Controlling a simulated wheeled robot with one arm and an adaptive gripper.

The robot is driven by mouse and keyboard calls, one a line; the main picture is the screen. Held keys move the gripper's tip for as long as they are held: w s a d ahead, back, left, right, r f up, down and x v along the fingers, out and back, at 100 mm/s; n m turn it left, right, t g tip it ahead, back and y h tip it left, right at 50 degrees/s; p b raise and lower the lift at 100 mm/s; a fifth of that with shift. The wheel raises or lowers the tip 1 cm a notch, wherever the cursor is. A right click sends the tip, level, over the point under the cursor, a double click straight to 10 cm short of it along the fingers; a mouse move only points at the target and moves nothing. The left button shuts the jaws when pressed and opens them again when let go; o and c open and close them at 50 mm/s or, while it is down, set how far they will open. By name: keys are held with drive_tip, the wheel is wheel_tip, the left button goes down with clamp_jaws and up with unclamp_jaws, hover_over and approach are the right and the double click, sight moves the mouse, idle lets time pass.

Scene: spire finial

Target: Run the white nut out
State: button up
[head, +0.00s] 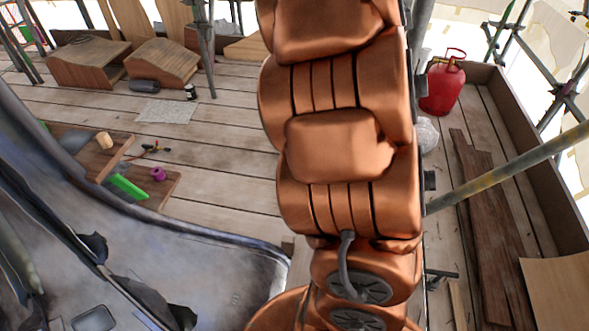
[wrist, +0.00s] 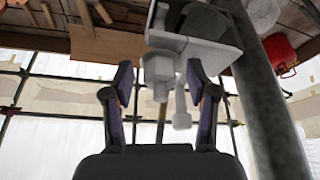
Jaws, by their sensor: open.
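In the wrist view my gripper (wrist: 159,76) is open, with one dark finger on each side of a pale fitting. A blocky white piece that looks like the white nut (wrist: 158,69) sits between the fingertips, and I see a gap on both sides of it. It hangs beneath a whitish bracket (wrist: 208,50). A pale stem with a wider end (wrist: 181,108) hangs just right of the nut, nearer the right finger. Thread and exact nut edges are too small to tell. In the head view my copper arm fills the middle, and neither gripper nor nut shows.
A thick grey pole (wrist: 270,100) runs close to the right of the fingers. A red gas bottle (head: 442,88) stands on the plank deck (head: 225,160) at the right. Wooden boxes (head: 160,62) stand at the back left. A scaffold tube (head: 510,168) crosses the right side.

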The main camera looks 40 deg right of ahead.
drive_tip(key=m+p, duration=0.1)
drive_tip(key=m+g+y+p, duration=0.1)
drive_tip(key=m, duration=0.1)
drive_tip(key=m+p, duration=0.1)
drive_tip(key=m, duration=0.1)
drive_tip(key=shift+d+r+y+p, duration=0.15)
drive_tip(key=shift+r+y+p, duration=0.1)
drive_tip(key=shift+y+p, duration=0.05)
drive_tip(key=shift+w+b, duration=0.25)
drive_tip(key=shift+b, duration=0.1)
drive_tip(key=p+v, duration=0.2)
drive_tip(key=v, duration=0.6)
drive_tip(key=s+a+f+n+t+b, duration=0.1)
drive_tip(key=s+a+f+n+b, duration=0.1)
drive_tip(key=a+f+n, duration=0.7)
drive_tip(key=s+a+f+n+t+y+b, duration=0.1)
drive_tip(key=s+a+f+n+b, duration=0.2)
drive_tip(key=a+f+n, duration=0.6)
drive_tip(key=shift+s+a+f+n+y+b, duration=0.5)
drive_tip(key=shift+a+n, duration=1.1)
drive_tip(key=shift+a, duration=2.55)
drive_tip(key=shift+w+r, duration=0.15)
drive_tip(key=shift+w, duration=0.15)
